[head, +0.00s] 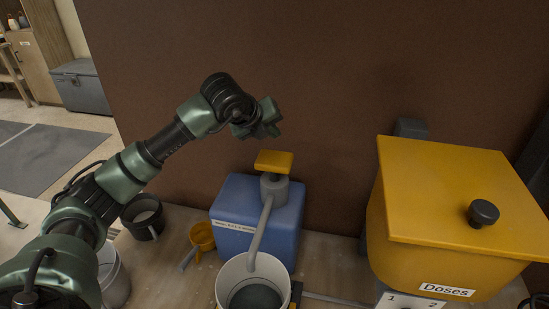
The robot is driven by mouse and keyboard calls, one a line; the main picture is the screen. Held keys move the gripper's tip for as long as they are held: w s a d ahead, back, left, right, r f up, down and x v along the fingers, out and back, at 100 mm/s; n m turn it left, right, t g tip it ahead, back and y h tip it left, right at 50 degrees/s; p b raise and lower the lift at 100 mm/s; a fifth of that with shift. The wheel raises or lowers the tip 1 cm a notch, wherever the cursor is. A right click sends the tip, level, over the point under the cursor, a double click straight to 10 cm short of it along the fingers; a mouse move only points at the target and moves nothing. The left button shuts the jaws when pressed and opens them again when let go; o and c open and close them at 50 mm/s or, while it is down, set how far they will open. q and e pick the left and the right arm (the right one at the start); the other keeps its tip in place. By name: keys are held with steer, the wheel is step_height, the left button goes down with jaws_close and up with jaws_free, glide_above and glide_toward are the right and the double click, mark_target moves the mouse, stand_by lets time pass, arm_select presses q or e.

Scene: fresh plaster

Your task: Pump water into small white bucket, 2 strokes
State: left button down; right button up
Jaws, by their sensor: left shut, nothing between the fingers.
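The pump is a blue tank (231,197) with a grey neck and spout (262,228) and a flat yellow push pad (274,161) on top. The spout slants down to the near side and ends over the small white bucket (225,286). The bucket stands in front of the tank, and its inside looks dark grey; I cannot tell how much water it holds. My left gripper (270,118) is shut and empty, above the yellow pad and apart from it. My right gripper is not in view.
A yellow bin (420,225) with a black-knobbed lid and a "Doses" label stands at the right. A yellow scoop (203,236), a dark bucket (143,216) and another pale bucket (115,275) are at the left. A brown wall (330,70) rises behind.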

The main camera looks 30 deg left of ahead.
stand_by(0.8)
arm_select(q)
step_height(320, 180, up, 4)
steer(key=p, duration=0.6)
glide_above(273, 160)
steer(key=shift+a, duration=0.1)
steer(key=shift+w+f, duration=0.1)
step_height(273, 160, down, 8)
steer(key=b, duration=0.4)
steer(key=shift+f+b, duration=0.4)
steer(key=shift+b, duration=0.2)
stand_by(1.4)
steer(key=shift+f+b, duration=0.35)
steer(key=shift+b, duration=0.4)
